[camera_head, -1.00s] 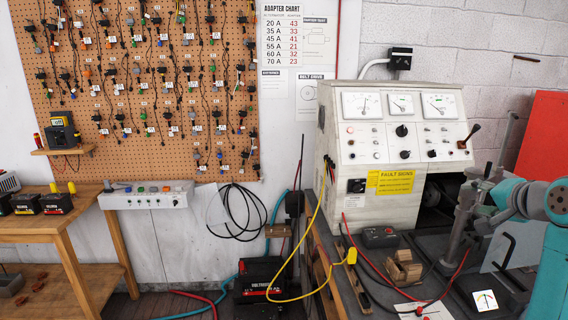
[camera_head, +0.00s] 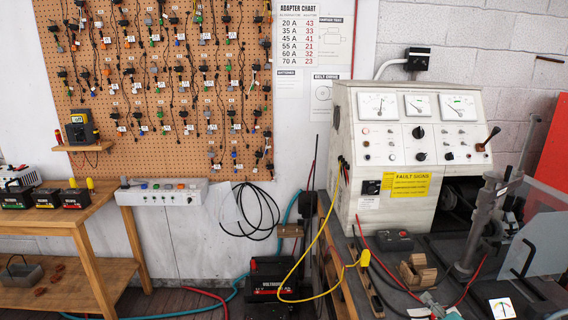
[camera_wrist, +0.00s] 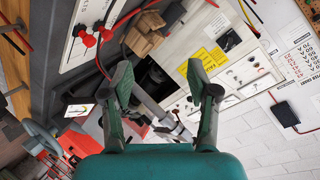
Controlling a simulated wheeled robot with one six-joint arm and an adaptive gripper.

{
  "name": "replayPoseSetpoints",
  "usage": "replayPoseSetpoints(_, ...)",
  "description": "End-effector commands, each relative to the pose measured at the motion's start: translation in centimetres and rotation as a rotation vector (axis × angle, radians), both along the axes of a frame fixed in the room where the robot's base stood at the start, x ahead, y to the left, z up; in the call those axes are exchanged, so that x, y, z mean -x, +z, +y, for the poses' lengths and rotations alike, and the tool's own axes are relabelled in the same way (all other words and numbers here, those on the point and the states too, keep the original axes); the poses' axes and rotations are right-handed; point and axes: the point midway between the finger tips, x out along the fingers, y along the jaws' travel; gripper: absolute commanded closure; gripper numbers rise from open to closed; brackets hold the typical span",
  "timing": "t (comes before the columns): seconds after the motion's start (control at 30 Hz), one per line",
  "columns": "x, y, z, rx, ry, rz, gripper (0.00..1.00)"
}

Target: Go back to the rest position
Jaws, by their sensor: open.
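My gripper (camera_wrist: 160,88) shows in the wrist view with its two dark green fingers spread wide and nothing between them. The test bench (camera_wrist: 185,112) lies beyond the fingers, with its panel and yellow label tilted in that view. In the head view the bench console (camera_head: 412,150) stands upright on the right with its gauges and yellow fault sign. In the head view my gripper's fingers do not clearly show; only a small teal part of my arm appears at the bottom edge.
A wooden block (camera_head: 416,272) and a grey box (camera_head: 395,240) rest on the bench top beside red and yellow leads. A clamp post (camera_head: 480,225) stands at right. A wooden table (camera_head: 75,222) with batteries is at left. A black battery (camera_head: 270,275) sits on the floor between them.

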Motion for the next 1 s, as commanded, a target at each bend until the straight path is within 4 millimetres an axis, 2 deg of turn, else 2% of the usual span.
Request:
replayPoseSetpoints(0.03,1.2,-1.9,1.0,0.011,0.005,0.007,0.41)
replayPoseSetpoints(0.2,4.9,-6.4,3.8,0.071,0.021,0.004,0.41)
replayPoseSetpoints(0.5,13.0,-12.2,8.4,0.196,0.057,0.002,0.41)
replayPoseSetpoints(0.73,20.0,-14.8,11.4,0.302,0.095,-0.001,0.41)
replayPoseSetpoints(1.0,28.6,-15.6,14.1,0.436,0.153,-0.006,0.41)
